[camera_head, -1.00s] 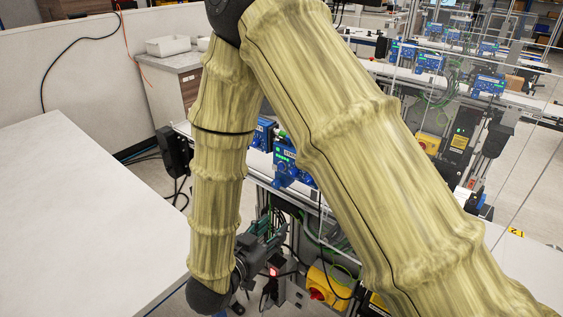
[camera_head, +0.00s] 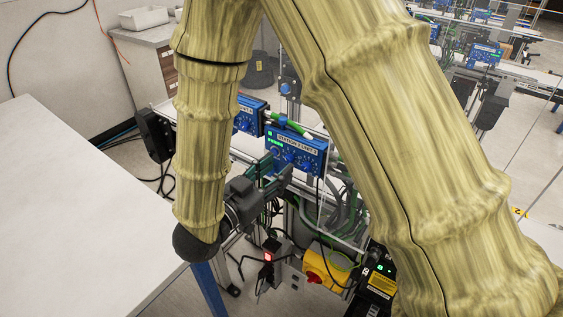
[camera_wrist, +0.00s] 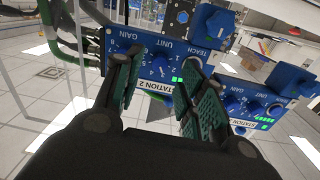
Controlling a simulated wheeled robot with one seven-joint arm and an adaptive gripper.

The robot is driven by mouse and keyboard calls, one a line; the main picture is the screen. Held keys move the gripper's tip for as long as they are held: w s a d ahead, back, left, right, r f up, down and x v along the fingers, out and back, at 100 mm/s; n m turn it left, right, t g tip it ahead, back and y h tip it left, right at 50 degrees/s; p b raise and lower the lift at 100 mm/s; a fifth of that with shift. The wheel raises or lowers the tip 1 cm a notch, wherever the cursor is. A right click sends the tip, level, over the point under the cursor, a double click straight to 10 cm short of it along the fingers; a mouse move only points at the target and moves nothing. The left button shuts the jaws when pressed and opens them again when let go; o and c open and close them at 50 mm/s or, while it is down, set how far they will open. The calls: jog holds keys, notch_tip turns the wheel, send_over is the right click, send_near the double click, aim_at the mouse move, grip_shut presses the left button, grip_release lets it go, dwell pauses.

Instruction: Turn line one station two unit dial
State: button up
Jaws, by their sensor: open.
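The station two box (camera_head: 312,161) is a blue unit with a white label and green lights, on the rail in the middle of the head view. In the wrist view the same box (camera_wrist: 147,40) appears upside down, with a "STATION 2" label and dials marked GAIN, UNIT and TEACH. Its unit dial (camera_wrist: 158,69) is blue with numbers around it. My gripper (camera_wrist: 162,65) is open, with its green-padded fingers on either side of the unit dial. I cannot tell whether they touch it. In the head view my gripper (camera_head: 272,176) is at the box's lower left.
A second blue box (camera_head: 247,117) sits left on the same rail; a neighbouring box (camera_wrist: 250,102) shows right in the wrist view. A yellow switch box with a red knob (camera_head: 326,272) and cables hang below. A white table (camera_head: 80,200) stands left.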

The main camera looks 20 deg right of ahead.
aim_at(289, 159)
jog(key=shift+x, duration=1.4)
grip_shut()
